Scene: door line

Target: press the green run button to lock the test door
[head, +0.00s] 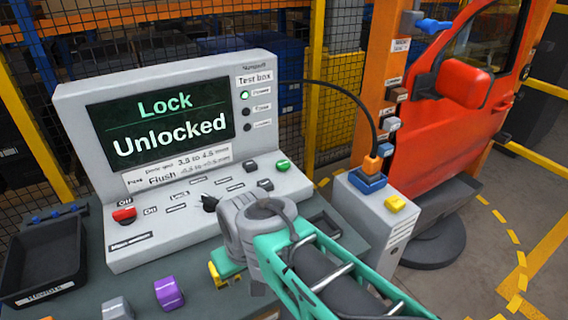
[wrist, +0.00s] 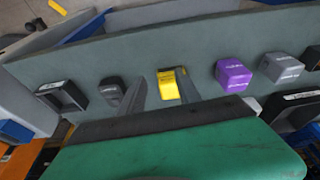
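The grey test box (head: 75,120) stands on the bench, and its screen (head: 165,122) reads "Lock Unlocked". A green button (head: 283,165) sits at the right end of its sloped panel; its label is too small to read. The red test door (head: 430,150) stands at the right. My gripper (wrist: 162,92) points down over the front of the bench, apart from the green button. Its two grey fingers are apart in the wrist view, with a yellow block (wrist: 172,82) showing in the gap. My wrist hides the fingertips in the head view.
A red switch (head: 124,214), black knob (head: 210,203) and dark buttons (head: 265,184) share the panel. A purple block (head: 168,293) and black tray (head: 45,255) are on the bench. A pedestal with a blue-and-orange connector (head: 370,175) and cable stands right of the box.

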